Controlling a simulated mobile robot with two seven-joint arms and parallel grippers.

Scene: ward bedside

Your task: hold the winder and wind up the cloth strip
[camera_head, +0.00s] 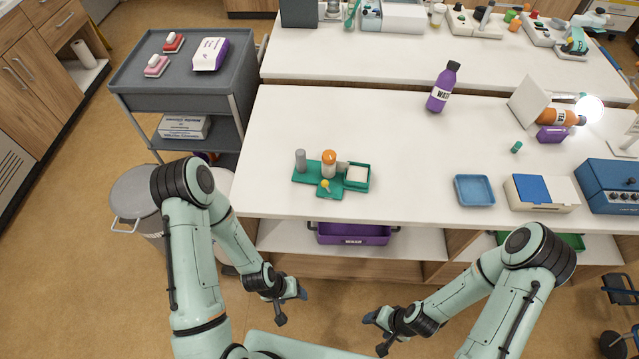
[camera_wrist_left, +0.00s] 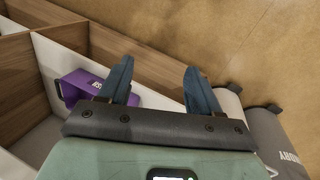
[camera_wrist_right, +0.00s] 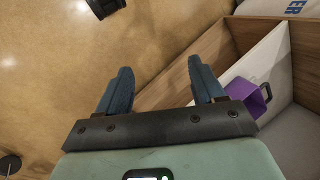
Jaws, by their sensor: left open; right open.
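A green winder-like device (camera_head: 325,190) stands on the white table's near left part, with a grey post (camera_head: 300,160), an orange-topped white cylinder (camera_head: 329,163) and a small yellow knob (camera_head: 325,184). A pale, flat piece that may be the cloth strip (camera_head: 357,173) lies in its green-framed right side; I cannot tell for sure. My left gripper (camera_head: 294,302) is open and empty, in front of the table and below its top. It also shows in the left wrist view (camera_wrist_left: 156,82). My right gripper (camera_head: 377,332) is open and empty, further right, also below the top; its spread fingers show in the right wrist view (camera_wrist_right: 160,84).
A purple bin (camera_head: 352,239) sits on the shelf under the table (camera_head: 270,130). A blue tray (camera_head: 474,190), a purple bottle (camera_head: 442,88) and a blue box (camera_head: 610,187) stand to the right. A grey cart (camera_head: 140,75) stands left. Table around the device is clear.

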